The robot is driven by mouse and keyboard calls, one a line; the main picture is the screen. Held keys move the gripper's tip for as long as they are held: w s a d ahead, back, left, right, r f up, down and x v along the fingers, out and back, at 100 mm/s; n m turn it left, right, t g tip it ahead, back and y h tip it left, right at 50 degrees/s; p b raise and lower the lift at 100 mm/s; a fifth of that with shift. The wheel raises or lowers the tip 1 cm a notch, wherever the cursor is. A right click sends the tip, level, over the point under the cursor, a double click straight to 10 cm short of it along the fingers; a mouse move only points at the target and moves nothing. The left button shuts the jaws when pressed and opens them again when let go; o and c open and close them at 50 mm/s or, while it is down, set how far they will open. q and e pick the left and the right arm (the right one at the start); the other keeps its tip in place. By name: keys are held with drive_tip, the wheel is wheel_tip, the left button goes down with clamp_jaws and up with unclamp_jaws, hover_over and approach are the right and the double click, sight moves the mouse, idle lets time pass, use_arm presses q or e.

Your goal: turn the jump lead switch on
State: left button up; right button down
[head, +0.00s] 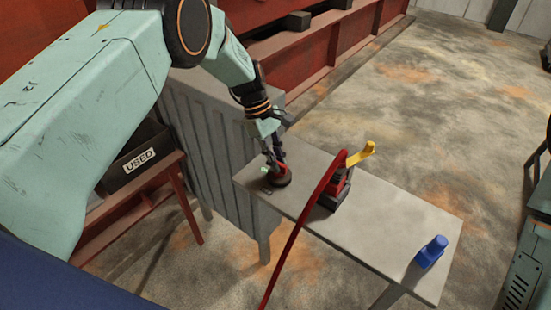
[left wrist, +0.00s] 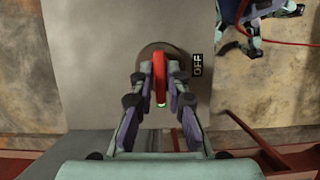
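The jump lead switch (head: 281,181) is a dark round base with a red lever, near the left end of a grey bench (head: 400,213). In the left wrist view the red lever (left wrist: 159,82) stands upright between the fingers, over the dark base. A black label (left wrist: 197,65) beside the base reads OFF. My left gripper (head: 275,160) reaches down to the switch from above. Its fingers (left wrist: 160,75) converge on both sides of the lever and look shut on it. A small green spot shows at the lever's near end. My right gripper is not in view.
A blue object (head: 431,251) stands at the bench's right end. A grey ribbed cabinet and a bin marked USED (head: 140,160) are left.

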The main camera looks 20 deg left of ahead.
use_arm(q)
drive_tip(key=o, duration=0.3)
drive_tip(key=shift+a, duration=0.1)
drive_tip(key=v, duration=1.2)
idle(0.3)
